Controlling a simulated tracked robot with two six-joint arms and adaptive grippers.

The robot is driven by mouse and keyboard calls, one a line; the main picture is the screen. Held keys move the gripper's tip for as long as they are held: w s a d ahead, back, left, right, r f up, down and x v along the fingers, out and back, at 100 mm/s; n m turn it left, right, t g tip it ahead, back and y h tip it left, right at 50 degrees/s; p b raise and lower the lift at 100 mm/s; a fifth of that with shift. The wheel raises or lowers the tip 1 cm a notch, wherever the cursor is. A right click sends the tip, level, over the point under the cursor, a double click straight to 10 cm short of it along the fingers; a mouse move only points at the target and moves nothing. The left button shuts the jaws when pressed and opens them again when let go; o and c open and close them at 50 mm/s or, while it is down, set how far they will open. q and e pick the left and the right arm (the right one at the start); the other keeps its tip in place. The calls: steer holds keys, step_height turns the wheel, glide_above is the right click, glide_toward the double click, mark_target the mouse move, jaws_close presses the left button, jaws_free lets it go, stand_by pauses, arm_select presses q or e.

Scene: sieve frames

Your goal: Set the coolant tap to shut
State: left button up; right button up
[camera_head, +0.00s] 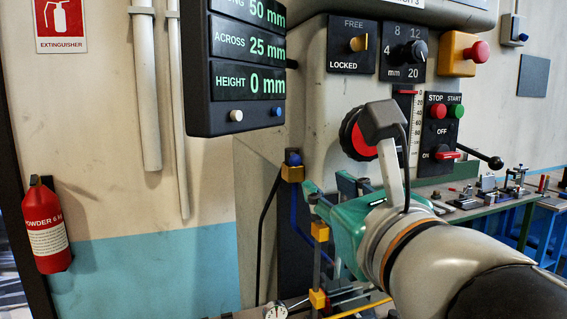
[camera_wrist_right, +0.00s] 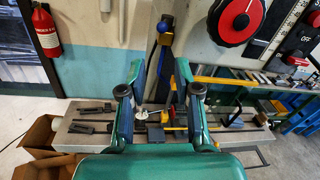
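The coolant tap (camera_head: 292,172) looks to be the small brass-coloured block with a blue knob on top, on the side of the machine column. A black hose and a blue line run down from it. In the right wrist view the blue knob (camera_wrist_right: 165,27) shows beyond and above the fingertips. I cannot tell the tap's setting. My right gripper (camera_head: 330,186), teal, is just right of and below the tap in the head view. In the right wrist view its fingers (camera_wrist_right: 159,72) are apart with nothing held between them. My left gripper is not in view.
A readout box (camera_head: 235,65) hangs at upper left of the tap. A black-and-red handwheel (camera_head: 354,136) is behind my right arm. A red extinguisher (camera_head: 46,225) hangs on the left wall. The machine table (camera_wrist_right: 85,122) lies below.

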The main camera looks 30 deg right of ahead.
mark_target(297, 162)
steer(key=p+x, duration=0.3)
steer(key=x, duration=1.3)
steer(key=shift+w+d, duration=0.15)
steer(key=shift+w, duration=0.15)
jaws_close()
